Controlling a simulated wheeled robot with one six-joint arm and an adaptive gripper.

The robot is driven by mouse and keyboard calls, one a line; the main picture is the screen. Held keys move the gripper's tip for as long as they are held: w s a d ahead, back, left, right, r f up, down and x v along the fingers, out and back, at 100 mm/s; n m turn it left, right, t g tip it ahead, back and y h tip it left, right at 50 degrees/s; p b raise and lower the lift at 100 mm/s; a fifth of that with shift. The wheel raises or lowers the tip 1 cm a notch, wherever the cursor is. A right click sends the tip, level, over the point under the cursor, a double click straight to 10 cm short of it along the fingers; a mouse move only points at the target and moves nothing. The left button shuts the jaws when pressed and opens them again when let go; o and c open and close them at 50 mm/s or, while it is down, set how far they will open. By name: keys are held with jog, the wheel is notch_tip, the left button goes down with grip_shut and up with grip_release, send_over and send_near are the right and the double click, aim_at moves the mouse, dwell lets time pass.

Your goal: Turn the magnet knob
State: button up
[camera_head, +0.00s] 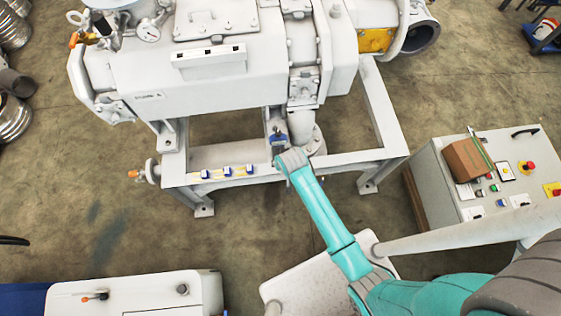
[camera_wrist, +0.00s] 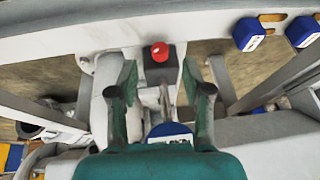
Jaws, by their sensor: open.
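A red knob (camera_wrist: 160,52) sits on a dark block (camera_wrist: 153,70) in the wrist view, just past the fingers. My gripper (camera_wrist: 158,80) is open, with its two fingers apart on the left and right, and the red knob appears between and slightly beyond their tips. Whether a finger touches the block I cannot tell. In the head view, my gripper (camera_head: 279,142) is at the front rail of the pale machine frame, and a small dark blue part shows there. The red knob cannot be made out in that view.
Several blue knobs (camera_head: 228,171) line the frame's front rail (camera_head: 235,181) to the left; they also show in the wrist view (camera_wrist: 249,34). The large pale vacuum machine (camera_head: 190,85) rises behind. A control cabinet (camera_head: 490,175) stands right. Open floor (camera_head: 110,200) lies left.

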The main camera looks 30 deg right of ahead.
jog(key=shift+x, duration=2.35)
jog(key=shift+c, duration=0.2)
grip_shut()
